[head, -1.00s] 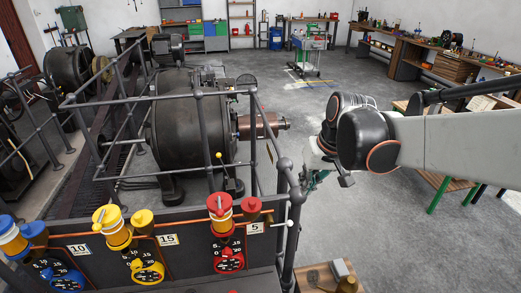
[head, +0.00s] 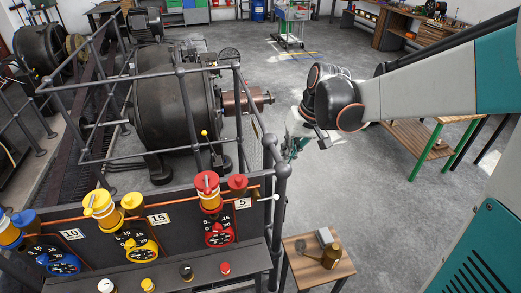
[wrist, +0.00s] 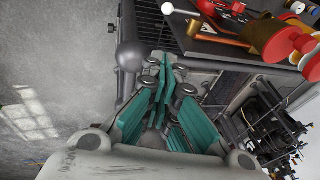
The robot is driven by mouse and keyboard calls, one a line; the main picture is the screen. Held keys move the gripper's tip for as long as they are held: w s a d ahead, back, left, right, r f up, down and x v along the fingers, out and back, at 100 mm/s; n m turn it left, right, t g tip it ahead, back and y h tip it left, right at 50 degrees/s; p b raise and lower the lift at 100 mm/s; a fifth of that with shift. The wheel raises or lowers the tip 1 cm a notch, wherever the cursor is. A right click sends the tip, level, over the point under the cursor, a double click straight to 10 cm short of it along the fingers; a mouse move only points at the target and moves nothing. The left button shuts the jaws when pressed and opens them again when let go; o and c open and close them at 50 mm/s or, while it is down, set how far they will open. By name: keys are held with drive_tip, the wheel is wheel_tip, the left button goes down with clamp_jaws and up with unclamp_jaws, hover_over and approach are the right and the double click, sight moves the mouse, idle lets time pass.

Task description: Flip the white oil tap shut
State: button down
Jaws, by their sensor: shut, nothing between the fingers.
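The white-tipped tap lever (head: 274,198) sticks out at the right end of the copper pipe, by the panel's right edge and the grey railing post. In the wrist view its white ball end (wrist: 167,8) shows at the top edge. My gripper (head: 294,148) hangs beyond the railing post, above and to the right of the tap, apart from it. In the wrist view the teal fingers of my gripper (wrist: 163,68) are close together, empty, and beside the grey railing. Whether the tap is open or shut is hard to tell.
The dark panel (head: 185,240) carries red, yellow and blue oilers with dials. The railing post (head: 277,225) stands between panel and open floor. A small wooden table (head: 335,271) with a brass can stands at the right. A large dynamo (head: 178,115) is behind.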

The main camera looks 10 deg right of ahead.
sight(267, 199)
drive_tip(key=b+x, duration=0.1)
drive_tip(key=x, duration=0.7)
drive_tip(key=shift+w+f, duration=0.15)
drive_tip(key=shift+f, duration=0.05)
drive_tip(key=s+f, duration=0.1)
drive_tip(key=s+a+f+b, duration=0.1)
drive_tip(key=f, duration=0.1)
drive_tip(key=shift+s+f, duration=0.1)
drive_tip(key=shift+f, duration=0.05)
drive_tip(key=shift+d+f, duration=0.1)
drive_tip(key=shift+d+f+y+b, duration=0.15)
drive_tip(key=shift+f+y+b, duration=0.05)
drive_tip(key=shift+y+b, duration=0.25)
